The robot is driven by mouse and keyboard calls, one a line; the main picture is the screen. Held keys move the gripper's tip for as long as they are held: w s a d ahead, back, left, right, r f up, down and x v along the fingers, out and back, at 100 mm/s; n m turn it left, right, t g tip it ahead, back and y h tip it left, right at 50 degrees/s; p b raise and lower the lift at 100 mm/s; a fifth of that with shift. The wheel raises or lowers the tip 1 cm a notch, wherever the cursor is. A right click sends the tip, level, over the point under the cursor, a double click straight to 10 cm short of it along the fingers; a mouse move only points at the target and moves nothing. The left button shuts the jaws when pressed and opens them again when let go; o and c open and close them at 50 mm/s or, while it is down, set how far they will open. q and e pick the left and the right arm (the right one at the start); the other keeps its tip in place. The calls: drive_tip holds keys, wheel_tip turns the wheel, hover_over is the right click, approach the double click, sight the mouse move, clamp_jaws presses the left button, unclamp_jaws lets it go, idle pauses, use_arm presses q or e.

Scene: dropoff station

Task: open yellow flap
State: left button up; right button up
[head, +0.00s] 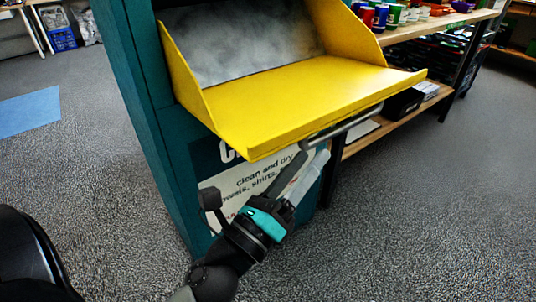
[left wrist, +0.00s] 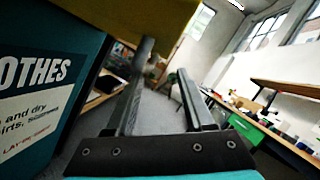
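The yellow flap (head: 310,95) is swung down on the teal bin (head: 160,130) and lies almost level, with its side walls up and the grey inside of the chute showing. A grey metal bar handle (head: 345,127) runs along under its front edge. My left gripper (head: 312,156) is just below the handle, fingers pointing up towards it. In the left wrist view its fingers (left wrist: 162,75) are apart with nothing seen between them. The flap's underside (left wrist: 145,15) shows above, and the handle is close to the left fingertip; contact cannot be told. My right gripper is not in view.
A wooden shelf unit (head: 440,25) with cans and boxes stands right of the bin. A sign about clothes (head: 245,185) is on the bin's front. Grey carpet (head: 420,220) is clear at the front right. A blue mat (head: 28,112) lies at the left.

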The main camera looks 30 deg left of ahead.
use_arm(q)
drive_tip(key=a+f+b+v, duration=0.1)
drive_tip(key=b+v, duration=0.1)
drive_tip(key=v, duration=1.5)
drive_tip(key=shift+a, duration=0.35)
idle(0.7)
drive_tip(key=shift+p, duration=0.4)
drive_tip(key=shift+w, duration=0.1)
idle(0.4)
